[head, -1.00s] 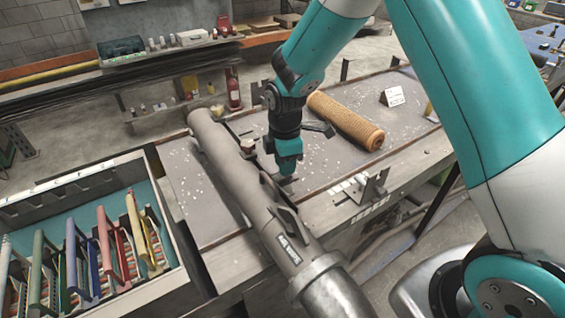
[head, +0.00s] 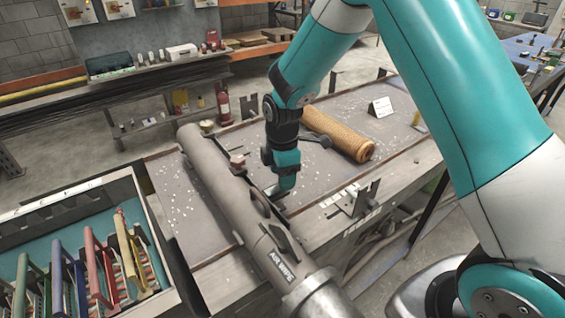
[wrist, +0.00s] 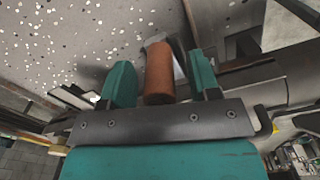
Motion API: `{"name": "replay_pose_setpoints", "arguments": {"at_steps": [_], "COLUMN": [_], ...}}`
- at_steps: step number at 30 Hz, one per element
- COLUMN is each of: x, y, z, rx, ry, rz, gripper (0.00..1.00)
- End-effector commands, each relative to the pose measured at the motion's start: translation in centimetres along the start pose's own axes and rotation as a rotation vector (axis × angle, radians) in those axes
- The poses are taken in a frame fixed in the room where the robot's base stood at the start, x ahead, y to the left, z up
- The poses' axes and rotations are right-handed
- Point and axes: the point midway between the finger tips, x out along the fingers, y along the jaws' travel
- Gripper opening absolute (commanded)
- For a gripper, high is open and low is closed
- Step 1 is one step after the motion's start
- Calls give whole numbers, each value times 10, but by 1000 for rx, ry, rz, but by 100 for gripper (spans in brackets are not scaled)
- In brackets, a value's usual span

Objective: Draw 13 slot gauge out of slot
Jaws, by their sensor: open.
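My gripper (head: 285,190) hangs low over the speckled bench, just right of the grey pipe and left of the slotted metal bracket (head: 364,198) at the bench's front edge. Pale strips (head: 338,195) lie beside the bracket. I cannot tell which part is the 13 slot gauge. In the wrist view my gripper (wrist: 163,75) has its teal fingers apart. In the head view the mesh tube (head: 338,134) lies on the bench behind and right of the gripper.
The grey pipe (head: 220,180) slants across the bench close to the gripper. An open drawer (head: 150,243) with coloured handles is at left. A white card (head: 381,107) stands at the back.

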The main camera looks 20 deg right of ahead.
Motion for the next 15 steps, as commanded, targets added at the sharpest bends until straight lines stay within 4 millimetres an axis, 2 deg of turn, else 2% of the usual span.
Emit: {"name": "replay_pose_setpoints", "arguments": {"at_steps": [5, 15], "x": [-19, -101], "y": [1, 1], "z": [0, 0], "rx": [0, 0], "ry": [1, 2], "rz": [6, 8], "gripper": [56, 56]}}
